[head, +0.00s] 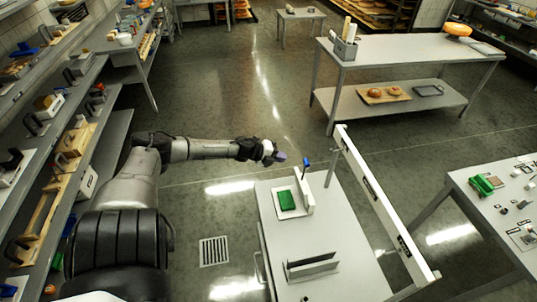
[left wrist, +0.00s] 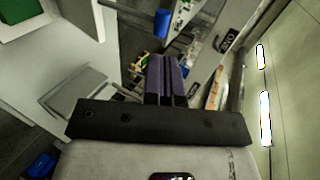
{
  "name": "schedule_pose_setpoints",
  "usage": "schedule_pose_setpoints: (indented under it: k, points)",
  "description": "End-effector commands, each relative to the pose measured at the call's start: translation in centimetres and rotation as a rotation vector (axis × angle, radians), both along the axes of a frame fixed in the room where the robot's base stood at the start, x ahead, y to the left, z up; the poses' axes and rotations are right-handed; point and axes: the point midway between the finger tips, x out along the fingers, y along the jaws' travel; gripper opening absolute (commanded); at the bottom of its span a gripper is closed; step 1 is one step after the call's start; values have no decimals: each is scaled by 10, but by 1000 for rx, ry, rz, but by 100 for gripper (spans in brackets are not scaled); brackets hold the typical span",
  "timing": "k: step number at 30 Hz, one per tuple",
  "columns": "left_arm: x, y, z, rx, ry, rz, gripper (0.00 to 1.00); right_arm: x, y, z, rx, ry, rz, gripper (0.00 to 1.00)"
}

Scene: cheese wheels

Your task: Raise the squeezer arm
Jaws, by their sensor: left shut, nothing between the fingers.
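A long white beam (head: 378,195) with dark labels slants along the right side of a grey table (head: 350,285), and looks like the squeezer arm. A thin grey post (head: 331,168) stands by its far end. A blue knob (head: 306,162) rises beside a white stand holding a green block (head: 287,200). The blue knob also shows in the left wrist view (left wrist: 161,22), ahead of the fingertips and apart from them. My left gripper (head: 281,157) is left of the knob, its purple fingers (left wrist: 166,78) shut and empty. My right gripper is not in view.
A side table (head: 500,205) with small parts is at right. A two-tier table (head: 410,47) stands behind, and loaded shelves (head: 75,145) line the left. Floor between is open.

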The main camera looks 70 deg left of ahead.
Motion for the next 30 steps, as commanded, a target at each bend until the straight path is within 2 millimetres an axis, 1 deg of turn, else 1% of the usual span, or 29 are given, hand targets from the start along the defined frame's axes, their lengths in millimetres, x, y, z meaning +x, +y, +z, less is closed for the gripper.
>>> schedule_pose_setpoints:
  k: [1, 3, 13, 19, 30]
  points:
    - [-7, 0, 3, 0, 3, -1, 0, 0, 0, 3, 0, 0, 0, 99]
    - [-14, 1, 6, -2, 3, 0, 0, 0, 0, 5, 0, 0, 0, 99]
    - [-37, 3, 17, -1, 1, 0, 0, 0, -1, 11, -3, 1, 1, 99]
    - [-43, 5, 20, 0, 0, 0, 0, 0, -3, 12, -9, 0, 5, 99]
    - [-44, 5, 21, 0, -1, 0, 0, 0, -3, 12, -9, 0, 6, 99]
